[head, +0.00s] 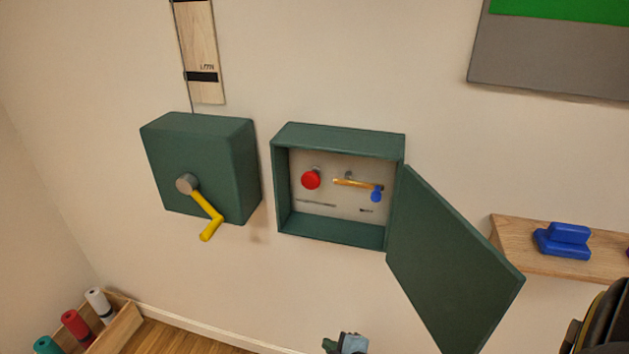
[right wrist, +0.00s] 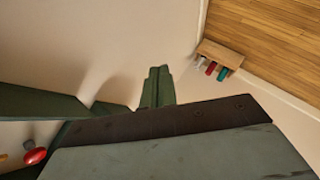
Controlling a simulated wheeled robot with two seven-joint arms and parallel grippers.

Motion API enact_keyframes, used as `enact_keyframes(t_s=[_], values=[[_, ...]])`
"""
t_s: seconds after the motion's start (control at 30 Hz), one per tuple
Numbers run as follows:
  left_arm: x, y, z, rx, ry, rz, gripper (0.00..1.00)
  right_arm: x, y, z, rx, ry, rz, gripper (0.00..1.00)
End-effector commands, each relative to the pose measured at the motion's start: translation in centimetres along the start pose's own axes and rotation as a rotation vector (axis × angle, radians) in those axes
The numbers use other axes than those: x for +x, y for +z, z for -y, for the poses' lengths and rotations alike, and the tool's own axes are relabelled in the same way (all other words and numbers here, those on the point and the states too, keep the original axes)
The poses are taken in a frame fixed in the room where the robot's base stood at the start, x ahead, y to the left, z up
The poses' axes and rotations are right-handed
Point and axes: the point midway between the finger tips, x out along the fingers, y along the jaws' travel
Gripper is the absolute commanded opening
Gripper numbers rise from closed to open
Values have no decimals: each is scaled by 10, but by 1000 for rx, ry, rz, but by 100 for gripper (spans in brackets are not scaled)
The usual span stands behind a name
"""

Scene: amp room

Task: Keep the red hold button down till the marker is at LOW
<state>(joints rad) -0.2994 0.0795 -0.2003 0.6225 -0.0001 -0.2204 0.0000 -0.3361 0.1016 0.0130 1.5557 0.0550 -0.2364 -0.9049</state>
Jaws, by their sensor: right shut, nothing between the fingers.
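The red hold button (head: 311,180) is inside an open green wall box (head: 339,134), left of a brass lever with a blue knob (head: 376,196). The button also shows at the lower left of the right wrist view (right wrist: 35,156). A wooden scale board (head: 202,40) hangs above, its top cut off; a black band (head: 203,77) crosses it just below small lettering that seems to read LOW. I cannot tell whether the band is the marker. My right gripper (head: 345,344) is shut and empty, below the open box and apart from the button. Its fingers (right wrist: 157,87) show together in the wrist view.
The box's door (head: 450,260) hangs open to the right. A closed green box (head: 200,160) with a yellow crank (head: 207,206) is to the left. A wooden shelf (head: 510,255) holds a blue object (head: 563,240). A crate of rolls (head: 125,322) stands on the floor at lower left.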

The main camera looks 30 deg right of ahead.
Motion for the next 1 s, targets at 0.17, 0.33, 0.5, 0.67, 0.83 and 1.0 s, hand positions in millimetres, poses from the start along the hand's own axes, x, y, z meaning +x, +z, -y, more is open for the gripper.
enact_keyframes(t_s=[0.17,0.33,0.5,0.67,0.83,1.0], values=[[-23,-2,0,0,0,-1,0,-53,-77,-147,-284,290,-110,0],[-32,-3,0,0,0,-1,0,-106,-121,-226,-481,486,-133,0],[-35,-3,0,0,0,0,0,-131,-138,-255,-564,570,-132,0],[-35,-3,0,0,0,1,0,-135,-140,-259,-579,584,-131,0],[-35,-2,0,0,0,2,0,-134,-140,-259,-577,582,-131,0],[-36,-2,0,0,0,2,0,-130,-142,-261,-576,583,-132,0]])
